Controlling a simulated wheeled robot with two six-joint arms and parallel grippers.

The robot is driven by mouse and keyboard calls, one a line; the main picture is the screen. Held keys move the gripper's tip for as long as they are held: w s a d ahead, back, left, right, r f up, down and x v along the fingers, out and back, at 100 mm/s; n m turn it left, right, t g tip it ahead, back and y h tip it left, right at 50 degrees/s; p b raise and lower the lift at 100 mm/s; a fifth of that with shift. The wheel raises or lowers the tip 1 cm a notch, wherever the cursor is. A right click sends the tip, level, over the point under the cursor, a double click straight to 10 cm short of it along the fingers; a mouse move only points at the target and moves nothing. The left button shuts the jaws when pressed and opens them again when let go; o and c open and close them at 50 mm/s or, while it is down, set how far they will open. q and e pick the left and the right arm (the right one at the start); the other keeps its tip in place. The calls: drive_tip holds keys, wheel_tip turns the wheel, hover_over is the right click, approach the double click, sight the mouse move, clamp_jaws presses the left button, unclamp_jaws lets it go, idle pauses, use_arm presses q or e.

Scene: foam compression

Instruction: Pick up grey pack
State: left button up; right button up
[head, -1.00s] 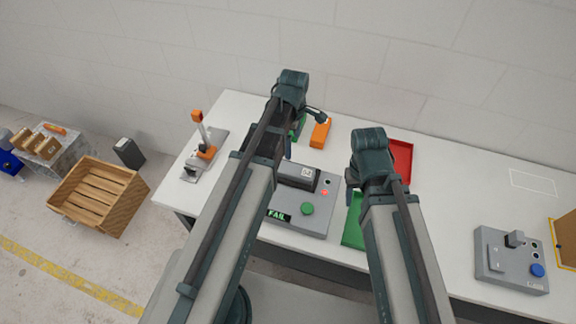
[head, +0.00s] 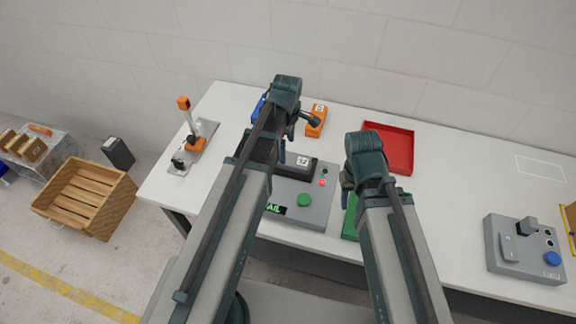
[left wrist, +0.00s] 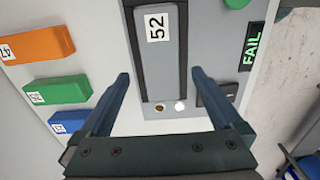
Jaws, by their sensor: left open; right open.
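The grey pack (head: 291,168), labelled 52, lies in the grey test station (head: 316,205) whose display reads FAIL. In the left wrist view, the pack (left wrist: 161,65) sits upright in the picture inside a dark-edged slot. My left gripper (left wrist: 159,75) is open, with its two fingers apart and the pack's near end between them in the picture; its height above the pack cannot be told. In the head view, the left arm hides part of the station. My right gripper (head: 346,186) hangs near the green tray (head: 350,218), its fingertips mostly hidden by its own wrist.
An orange pack (left wrist: 37,46), green pack (left wrist: 57,90) and blue pack (left wrist: 67,121) lie beside the station. A red tray (head: 390,148) stands behind my right arm. An orange-handled press (head: 193,140) is at the left and another grey device (head: 524,250) at the right.

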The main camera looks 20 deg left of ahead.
sight(288, 158)
use_arm(q)
wheel_tip(288, 158, down, 5)
drive_tip(key=b, duration=0.5)
drive_tip(key=shift+d+f, duration=0.1)
drive_tip(key=shift+f, duration=0.05)
use_arm(e)
wheel_tip(288, 158, down, 5)
drive_tip(key=shift+f, duration=0.1)
use_arm(q)
drive_tip(key=c, duration=1.4)
drive_tip(key=shift+r, duration=0.2)
use_arm(e)
drive_tip(key=shift+r, duration=0.2)
